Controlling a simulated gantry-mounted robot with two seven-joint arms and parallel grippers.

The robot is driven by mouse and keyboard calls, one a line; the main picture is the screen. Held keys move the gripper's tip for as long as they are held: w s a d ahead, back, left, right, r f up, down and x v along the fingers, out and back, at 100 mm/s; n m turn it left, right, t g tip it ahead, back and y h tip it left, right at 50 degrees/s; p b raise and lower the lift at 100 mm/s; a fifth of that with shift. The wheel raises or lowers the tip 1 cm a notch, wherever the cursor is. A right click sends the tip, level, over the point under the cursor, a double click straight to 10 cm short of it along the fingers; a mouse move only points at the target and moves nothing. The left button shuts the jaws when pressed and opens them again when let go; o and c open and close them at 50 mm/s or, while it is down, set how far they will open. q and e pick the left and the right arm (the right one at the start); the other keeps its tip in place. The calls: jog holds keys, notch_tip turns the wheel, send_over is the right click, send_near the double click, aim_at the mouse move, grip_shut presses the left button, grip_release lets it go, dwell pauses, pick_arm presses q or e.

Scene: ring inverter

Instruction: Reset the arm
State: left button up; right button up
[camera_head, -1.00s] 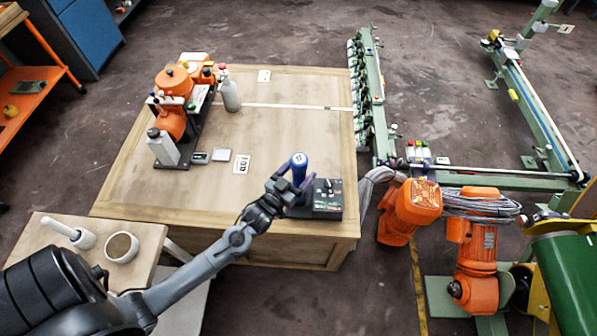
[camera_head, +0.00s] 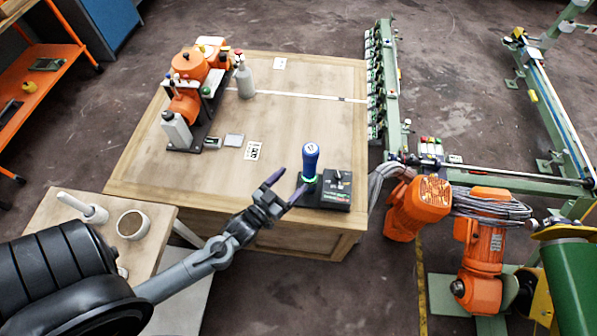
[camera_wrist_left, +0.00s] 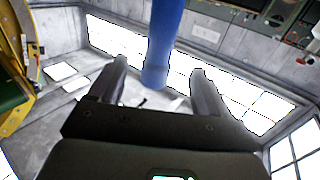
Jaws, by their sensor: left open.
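My left gripper (camera_head: 281,185) is open and empty, near the front edge of the wooden table. A blue handle (camera_head: 310,160) stands upright just to its right on a black base, with a green glow at its foot. The fingers are apart from the handle in the head view. In the left wrist view, the blue handle (camera_wrist_left: 165,40) shows beyond and between the two open fingers (camera_wrist_left: 157,85). A black control box (camera_head: 336,189) with a small switch sits beside the handle. My right gripper is not in view.
An orange machine (camera_head: 190,80) with bottles stands at the table's back left. A side stand (camera_head: 60,210) with a round cup (camera_head: 133,225) is at left. Orange robot arms (camera_head: 420,200) and green rails are at right. The table's middle (camera_head: 290,120) is mostly clear.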

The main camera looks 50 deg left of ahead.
pick_arm(q)
jog(key=s+d+r+g+h, duration=0.2)
jog(key=d+r+g, duration=0.25)
jog(key=d, duration=0.35)
jog(key=s+d+f+m+g, duration=0.2)
jog(key=s+f+m+g, duration=0.1)
jog(key=s+g, duration=0.75)
jog(key=w+p+v, duration=0.2)
jog(key=p+v, duration=1.1)
jog(key=p, duration=0.1)
jog(key=w+d+r+p+v, duration=0.1)
jog(key=w+p+v, duration=0.2)
jog(key=p+v, duration=1.1)
jog(key=shift+w+a+r+t, duration=0.2)
jog(key=shift+a+r+t, duration=0.1)
jog(key=shift+r, duration=0.1)
